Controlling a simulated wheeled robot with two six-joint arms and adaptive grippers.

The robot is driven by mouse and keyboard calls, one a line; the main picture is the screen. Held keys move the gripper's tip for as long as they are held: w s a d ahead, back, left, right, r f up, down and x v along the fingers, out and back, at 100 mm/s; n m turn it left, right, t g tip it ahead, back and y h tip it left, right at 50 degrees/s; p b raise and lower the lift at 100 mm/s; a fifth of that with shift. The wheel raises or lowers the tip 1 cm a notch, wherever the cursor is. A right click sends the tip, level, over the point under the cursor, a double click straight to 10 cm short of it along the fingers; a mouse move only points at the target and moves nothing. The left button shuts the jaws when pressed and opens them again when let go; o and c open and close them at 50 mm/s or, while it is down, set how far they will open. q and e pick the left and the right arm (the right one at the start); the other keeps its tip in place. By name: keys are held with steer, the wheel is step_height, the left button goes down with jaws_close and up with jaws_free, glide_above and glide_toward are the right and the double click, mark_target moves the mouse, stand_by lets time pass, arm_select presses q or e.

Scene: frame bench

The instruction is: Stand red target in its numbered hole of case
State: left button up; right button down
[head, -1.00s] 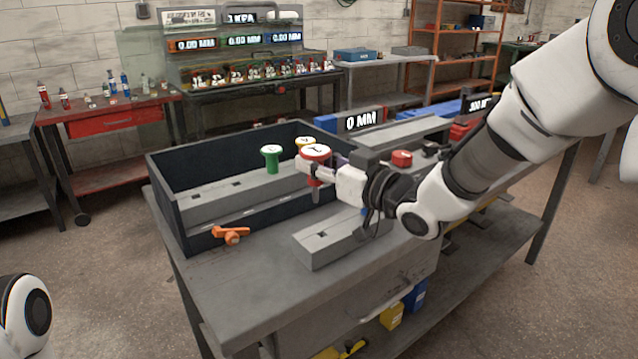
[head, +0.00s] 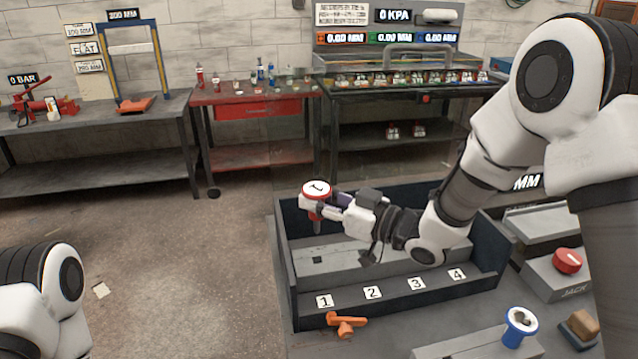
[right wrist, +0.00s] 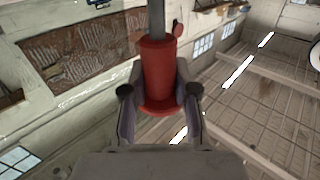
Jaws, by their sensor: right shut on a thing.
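The red target (head: 317,205) has a round white top with a dark mark and a thin grey stem pointing down. My right gripper (head: 328,206) is shut on its red body and holds it upright above the left part of the case. The right wrist view shows the red target (right wrist: 160,75) between both fingers of my right gripper (right wrist: 160,92). The case (head: 282,262) is a dark open box with a grey block inside. One square hole (head: 317,260) shows in the block; my arm hides much of the rest. My left gripper is out of view.
Number plates run from plate 1 (head: 325,301) at left to plate 4 (head: 457,275) along the case front. An orange handle (head: 346,322) lies before it. A blue target (head: 520,325) and a red button (head: 567,261) are at right.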

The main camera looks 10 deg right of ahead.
mark_target(318, 232)
steer(key=shift+w+d+f, duration=0.1)
steer(key=shift+w+f, duration=0.15)
steer(key=shift+f, duration=0.1)
steer(key=shift+s+f+b, duration=0.2)
steer(key=shift+f+b, duration=0.35)
steer(key=shift+b, duration=0.1)
step_height(318, 232, down, 4)
steer(key=b, duration=0.2)
steer(key=shift+w+r+b, duration=0.1)
steer(key=shift+w+b, duration=0.05)
steer(key=shift+b, duration=0.2)
steer(key=shift+f, duration=0.3)
stand_by(0.4)
steer(key=shift+f+b, duration=1.3)
steer(key=shift+f, duration=0.5)
steer(key=c, duration=0.8)
jaws_free()
